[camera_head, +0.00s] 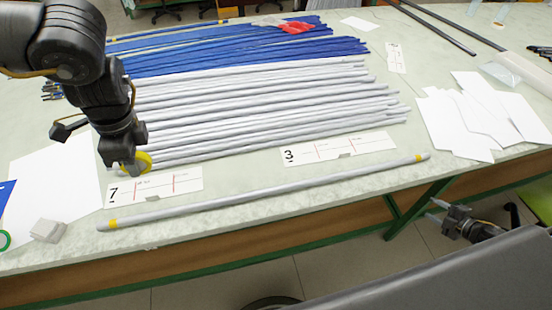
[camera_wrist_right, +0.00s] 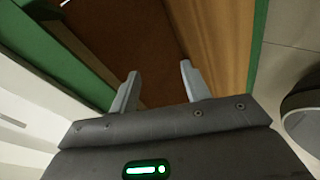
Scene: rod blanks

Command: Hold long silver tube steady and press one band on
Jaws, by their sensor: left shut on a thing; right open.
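A long silver tube (camera_head: 270,193) lies near the table's front edge, slanting up to the right. It has a yellow band (camera_head: 112,223) near its left end and another yellow band (camera_head: 419,158) near its right end. My left gripper (camera_head: 132,170) points down behind the tube's left part, apart from it, shut on a yellow tape roll (camera_head: 145,160). Its fingertips are partly hidden. My right gripper (camera_head: 436,208) is open and empty, off the table's front edge at the right; its two fingers also show apart in the right wrist view (camera_wrist_right: 158,88).
Several silver tubes (camera_head: 250,110) and blue tubes (camera_head: 230,55) lie in rows behind. Label cards marked 7 (camera_head: 154,187) and 3 (camera_head: 338,148) lie behind the long tube. White sheets (camera_head: 480,115) lie right, and a small grey block (camera_head: 48,230) and green ring (camera_head: 4,239) left.

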